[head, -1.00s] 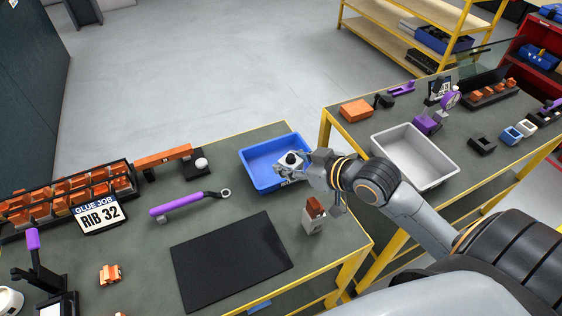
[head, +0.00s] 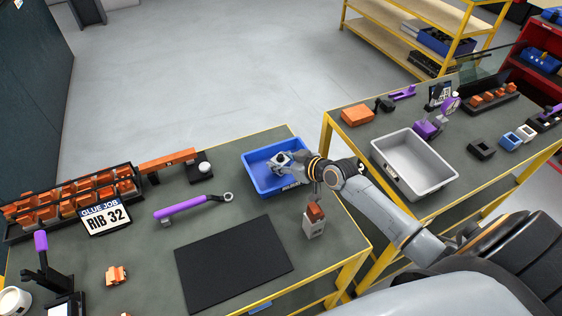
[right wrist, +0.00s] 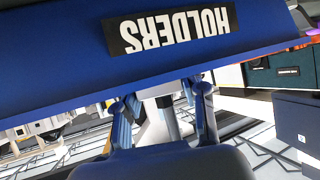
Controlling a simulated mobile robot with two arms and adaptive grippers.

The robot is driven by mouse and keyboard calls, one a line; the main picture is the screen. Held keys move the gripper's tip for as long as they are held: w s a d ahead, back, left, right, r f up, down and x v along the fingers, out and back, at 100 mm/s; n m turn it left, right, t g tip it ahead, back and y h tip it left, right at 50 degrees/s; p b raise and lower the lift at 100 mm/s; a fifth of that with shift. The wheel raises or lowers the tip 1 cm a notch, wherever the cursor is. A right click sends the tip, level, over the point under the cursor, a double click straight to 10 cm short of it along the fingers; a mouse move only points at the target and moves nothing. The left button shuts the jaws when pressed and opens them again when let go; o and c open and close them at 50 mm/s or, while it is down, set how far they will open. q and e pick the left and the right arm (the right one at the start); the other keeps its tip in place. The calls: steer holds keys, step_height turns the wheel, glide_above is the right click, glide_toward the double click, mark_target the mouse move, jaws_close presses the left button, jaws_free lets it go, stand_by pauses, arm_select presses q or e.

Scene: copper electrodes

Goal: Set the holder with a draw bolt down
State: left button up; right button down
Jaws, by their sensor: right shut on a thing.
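The holder (head: 283,158), a small pale grey piece with a dark spot on top, is at the blue bin (head: 262,186) on the near table. My right gripper (head: 287,164) is shut on it, over the inside of the bin. In the right wrist view the bin's blue wall (right wrist: 60,60) with an upside-down HOLDERS label fills the top. Below it, the gripper's two fingers (right wrist: 163,112) flank a pale grey piece (right wrist: 158,124). The draw bolt cannot be made out. Whether the holder touches the bin floor cannot be told. My left gripper is not in view.
A grey block with an orange top (head: 314,222) stands beneath my right forearm, close to the bin. A black mat (head: 232,262) and a purple-handled wrench (head: 185,207) lie to the left. A grey bin (head: 436,187) stands on the other table.

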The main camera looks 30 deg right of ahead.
steer(key=shift+w+f, duration=0.1)
steer(key=shift+f, duration=0.3)
steer(key=shift+f, duration=0.1)
steer(key=c, duration=1.2)
jaws_free()
steer(key=shift+f, duration=0.2)
steer(key=o, duration=0.4)
steer(key=shift+r, duration=0.1)
steer(key=shift+o, duration=0.2)
